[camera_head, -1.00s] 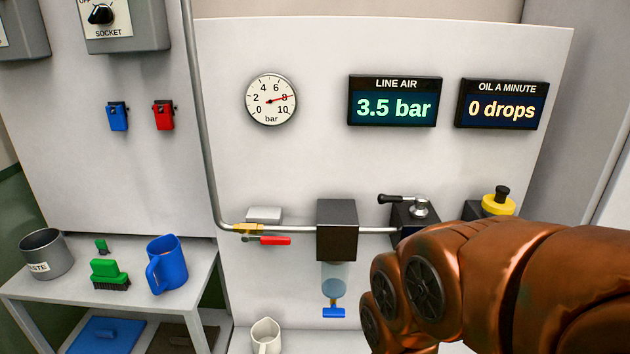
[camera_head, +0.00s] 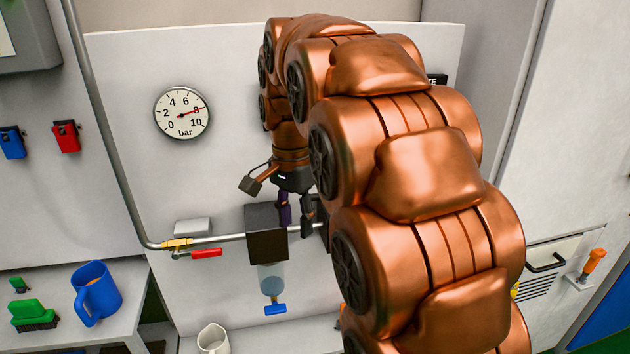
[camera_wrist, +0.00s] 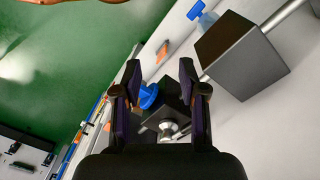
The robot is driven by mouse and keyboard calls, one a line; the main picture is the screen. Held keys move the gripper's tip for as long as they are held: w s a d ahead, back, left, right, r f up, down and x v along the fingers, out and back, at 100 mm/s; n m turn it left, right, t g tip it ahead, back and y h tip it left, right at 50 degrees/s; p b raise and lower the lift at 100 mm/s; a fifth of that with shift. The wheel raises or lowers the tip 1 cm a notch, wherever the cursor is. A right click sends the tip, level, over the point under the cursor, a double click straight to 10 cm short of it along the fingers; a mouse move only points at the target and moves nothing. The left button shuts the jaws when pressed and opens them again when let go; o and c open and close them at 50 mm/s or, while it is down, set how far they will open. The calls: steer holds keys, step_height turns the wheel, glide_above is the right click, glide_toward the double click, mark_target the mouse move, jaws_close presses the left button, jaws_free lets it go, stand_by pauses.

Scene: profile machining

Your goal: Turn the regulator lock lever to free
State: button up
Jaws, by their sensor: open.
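The regulator is a dark block (camera_wrist: 172,92) on the pipe, partly seen between my fingers in the wrist view. A silver hub (camera_wrist: 168,129) shows on it, near the base of my fingers. The lever's black handle cannot be made out there. In the head view my gripper and arm hide the lever and most of the regulator. My gripper (camera_head: 295,212) points down over the regulator, just right of the filter block (camera_head: 267,246). It also shows in the wrist view (camera_wrist: 160,70), fingers apart with nothing held between them. I cannot tell whether a finger touches the lever.
The filter block (camera_wrist: 243,55) stands close beside my fingers. A red-handled valve (camera_head: 206,253) is on the pipe further left. The gauge (camera_head: 182,113) reads about 8 bar. My arm covers the displays. A blue mug (camera_head: 97,292) and green brush (camera_head: 34,314) stand on the left shelf.

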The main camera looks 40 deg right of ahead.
mark_target(315, 195)
steer(key=w+d+r+m, duration=0.2)
steer(key=d, duration=0.1)
steer(key=w+d+r+m+p, duration=0.1)
steer(key=w+d+r+m, duration=0.1)
steer(key=w+d+m, duration=0.1)
steer(key=w+d+r+m+p, duration=0.1)
steer(key=w+d+r+m, duration=0.1)
steer(key=w+d, duration=0.1)
steer(key=shift+d+r+m+t, duration=0.2)
steer(key=shift+d+m+t, duration=0.1)
steer(key=shift+d, duration=0.15)
steer(key=shift+f+b, duration=1.6)
steer(key=shift+f, duration=2.25)
steer(key=shift+c, duration=0.3)
jaws_close()
